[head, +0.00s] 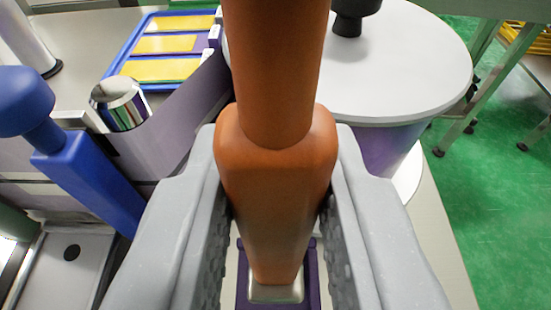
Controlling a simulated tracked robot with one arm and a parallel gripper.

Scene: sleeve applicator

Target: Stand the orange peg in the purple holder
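The orange peg (274,165) stands nearly upright in the middle of the head view, with its thick tapered lower body between the two grey fingers of my gripper (277,210). The fingers press against both sides of the peg, so my gripper is shut on it. Its upper shaft runs out of the top of the picture. The purple holder (243,295) shows at the bottom, directly below the peg's lower end in the picture. A pale metallic piece is at the peg's lower end. I cannot tell whether the tip is inside the holder or above it.
A blue handled tool (88,175) stands at left. A blue tray (128,48) with yellow plates and a striped metallic cylinder (121,104) are behind it. A round white-lidded drum (410,65) with a black knob is at right. Green floor (490,200) lies beyond the table's right edge.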

